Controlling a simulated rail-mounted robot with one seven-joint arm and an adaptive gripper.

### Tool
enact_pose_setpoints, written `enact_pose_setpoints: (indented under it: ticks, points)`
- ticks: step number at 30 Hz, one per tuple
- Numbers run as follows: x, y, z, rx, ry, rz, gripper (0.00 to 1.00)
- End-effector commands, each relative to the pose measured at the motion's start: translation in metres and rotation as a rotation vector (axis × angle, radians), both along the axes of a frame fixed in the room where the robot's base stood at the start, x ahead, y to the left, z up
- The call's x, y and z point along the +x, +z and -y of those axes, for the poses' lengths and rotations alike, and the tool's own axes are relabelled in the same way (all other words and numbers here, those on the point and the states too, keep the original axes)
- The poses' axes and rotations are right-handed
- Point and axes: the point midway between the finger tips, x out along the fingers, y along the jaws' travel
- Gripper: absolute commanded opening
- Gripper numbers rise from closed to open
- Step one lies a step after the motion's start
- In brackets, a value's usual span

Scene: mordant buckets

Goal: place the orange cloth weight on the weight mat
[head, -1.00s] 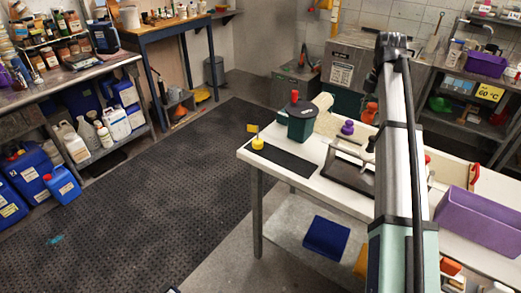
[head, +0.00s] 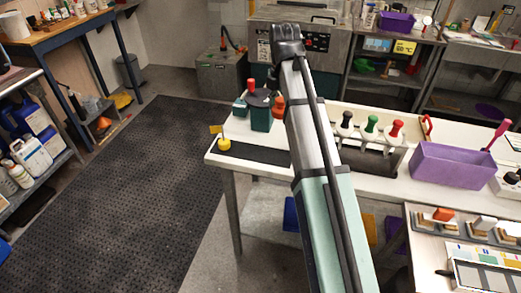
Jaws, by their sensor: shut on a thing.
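A long black mat (head: 262,154), likely the weight mat, lies along the left front of the white table. A yellow weight (head: 224,145) with a small flag stands at its left end.
The green box (head: 261,118) with a dark round top stands behind the mat. Black, green (head: 371,126) and red (head: 395,131) knobbed weights stand in a rack right of my arm. A purple bin (head: 452,166) is farther right. The mat's visible middle is clear.

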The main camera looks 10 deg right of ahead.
Motion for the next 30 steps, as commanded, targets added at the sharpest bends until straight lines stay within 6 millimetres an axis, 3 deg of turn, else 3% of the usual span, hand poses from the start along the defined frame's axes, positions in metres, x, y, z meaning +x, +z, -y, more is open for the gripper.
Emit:
enact_pose_setpoints:
  ticks: [18,30]
  points:
    - [-0.002,-0.127,0.0,0.0,0.0,-0.002,0.0]
    - [-0.001,-0.154,0.0,-0.001,0.0,-0.001,0.0]
